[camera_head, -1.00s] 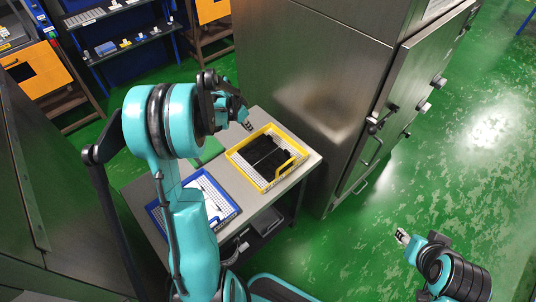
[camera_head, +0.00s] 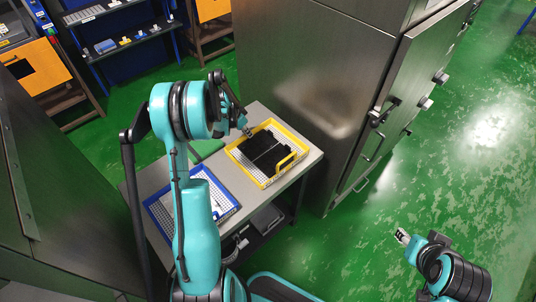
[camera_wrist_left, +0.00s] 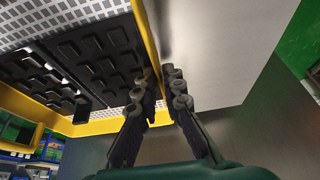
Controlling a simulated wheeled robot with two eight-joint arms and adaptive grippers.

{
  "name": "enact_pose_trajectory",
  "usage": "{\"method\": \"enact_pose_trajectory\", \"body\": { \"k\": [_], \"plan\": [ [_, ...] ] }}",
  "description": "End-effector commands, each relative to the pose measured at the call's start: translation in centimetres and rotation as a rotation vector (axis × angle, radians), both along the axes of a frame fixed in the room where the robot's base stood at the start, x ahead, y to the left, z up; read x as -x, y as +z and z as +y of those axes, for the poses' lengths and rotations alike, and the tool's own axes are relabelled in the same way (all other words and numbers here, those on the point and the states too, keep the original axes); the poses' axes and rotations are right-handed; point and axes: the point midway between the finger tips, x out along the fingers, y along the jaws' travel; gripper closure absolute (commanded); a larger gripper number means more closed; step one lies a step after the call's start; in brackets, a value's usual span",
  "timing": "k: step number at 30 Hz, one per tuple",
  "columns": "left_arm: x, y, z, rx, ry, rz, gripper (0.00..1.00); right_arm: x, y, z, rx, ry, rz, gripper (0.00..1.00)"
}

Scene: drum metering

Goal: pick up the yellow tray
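The yellow tray (camera_head: 236,156) sits on a grey table, with black parts (camera_head: 268,154) on its white perforated floor and a raised yellow handle (camera_head: 286,161) at its near right side. My left gripper (camera_head: 246,132) is at the tray's far left rim. In the left wrist view, its two fingers (camera_wrist_left: 163,92) point at the yellow wall (camera_wrist_left: 147,38), one on each side of its line. A gap shows between them, so it looks open; contact is not clear. My right gripper (camera_head: 402,237) is over the green floor, far from the tray, too small to read.
A blue tray (camera_head: 235,207) lies on the table (camera_head: 213,163) left of the yellow one. A tall steel cabinet (camera_head: 300,85) stands close behind and right of the table. A blue shelf (camera_head: 130,43) is at the back. Open green floor lies to the right.

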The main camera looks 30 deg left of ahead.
Motion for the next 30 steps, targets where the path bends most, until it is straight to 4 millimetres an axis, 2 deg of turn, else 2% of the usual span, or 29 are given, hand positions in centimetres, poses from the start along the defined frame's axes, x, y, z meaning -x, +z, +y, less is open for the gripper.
{"method": "enact_pose_trajectory", "body": {
  "k": [2,4,20,30],
  "plan": [
    [0.0,0.1,0.0,0.0,0.0,0.0,0.91,0.0,0.1,0.0,0.0,0.0,0.0,0.6],
    [0.0,0.1,0.0,0.0,0.0,0.0,1.0,0.0,0.1,0.0,0.0,0.0,0.0,0.6],
    [0.0,0.5,0.0,0.0,0.001,0.0,1.0,0.0,0.2,0.0,0.0,0.0,0.0,0.6],
    [0.0,3.5,0.0,0.001,0.001,0.0,1.0,0.0,1.6,0.0,0.0,0.0,0.0,0.6]
  ]
}}
